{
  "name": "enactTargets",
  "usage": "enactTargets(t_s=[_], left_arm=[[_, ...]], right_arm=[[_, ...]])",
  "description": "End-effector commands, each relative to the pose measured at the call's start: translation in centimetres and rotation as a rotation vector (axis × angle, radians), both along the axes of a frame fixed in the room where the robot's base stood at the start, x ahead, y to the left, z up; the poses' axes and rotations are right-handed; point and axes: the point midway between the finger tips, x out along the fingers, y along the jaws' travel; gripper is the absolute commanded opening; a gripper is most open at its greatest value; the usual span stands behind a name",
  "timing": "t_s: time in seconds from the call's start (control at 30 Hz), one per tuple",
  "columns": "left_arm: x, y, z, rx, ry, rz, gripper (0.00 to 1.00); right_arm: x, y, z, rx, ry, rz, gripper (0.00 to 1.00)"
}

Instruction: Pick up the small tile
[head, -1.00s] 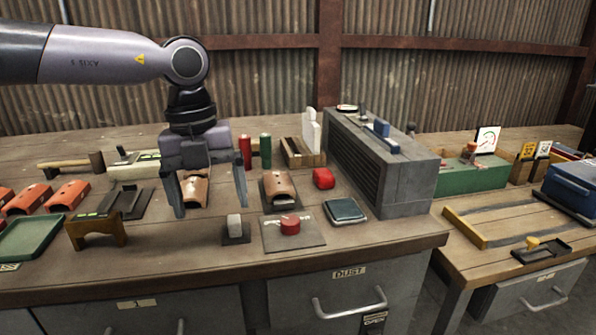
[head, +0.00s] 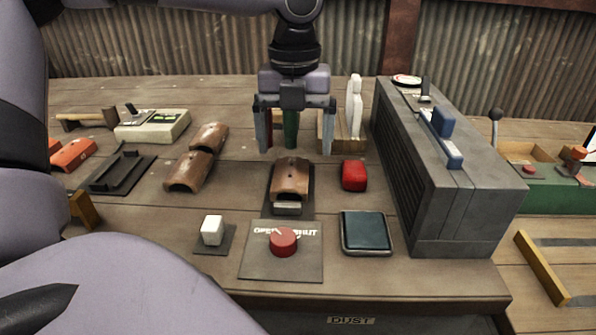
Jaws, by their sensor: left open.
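Three brown curved tiles lie on the bench; I cannot tell for sure which one is called the small tile. One tile (head: 290,177) rests alone on a dark plate in the middle. The other two, a nearer tile (head: 187,172) and a farther tile (head: 209,137), lie to its left, close together. My left gripper (head: 295,149) points down, open, with nothing held. Its fingertips appear just above and behind the middle tile in the picture, apart from it. A green cylinder (head: 291,129) shows between the fingers. My right gripper is not in view.
A grey ribbed box (head: 450,185) stands tall on the right. A red block (head: 354,175), a red knob (head: 283,241) on a plate, a teal-topped pad (head: 367,231) and a white block (head: 212,229) surround the middle tile. An orange tile (head: 72,154) lies far left.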

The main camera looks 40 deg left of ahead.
Motion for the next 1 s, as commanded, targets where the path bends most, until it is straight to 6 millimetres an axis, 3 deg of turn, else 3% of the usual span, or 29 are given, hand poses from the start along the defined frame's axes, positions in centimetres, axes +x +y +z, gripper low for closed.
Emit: enactTargets(t_s=[0.33, 0.67, 0.7, 0.87, 0.9, 1.0], left_arm=[[-0.7, 0.3, -4.9, -0.002, 0.004, 0.0, 0.92], [-0.6, 0.3, -5.7, -0.001, -0.001, 0.0, 0.92], [-0.6, 0.3, -5.7, -0.001, -0.001, 0.0, 0.85], [-0.6, 0.3, -5.7, 0.0, 0.0, 0.001, 0.33], [-0.6, 0.3, -5.7, 0.0, 0.0, 0.001, 0.28], [-0.6, 0.3, -5.7, 0.0, -0.001, 0.001, 0.28]], right_arm=[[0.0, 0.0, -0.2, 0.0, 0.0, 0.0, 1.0], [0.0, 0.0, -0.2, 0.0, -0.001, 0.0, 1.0], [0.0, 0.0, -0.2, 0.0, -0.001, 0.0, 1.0], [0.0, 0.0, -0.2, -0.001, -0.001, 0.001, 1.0], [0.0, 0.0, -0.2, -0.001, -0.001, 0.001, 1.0], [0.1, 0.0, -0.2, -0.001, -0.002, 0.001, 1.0]])
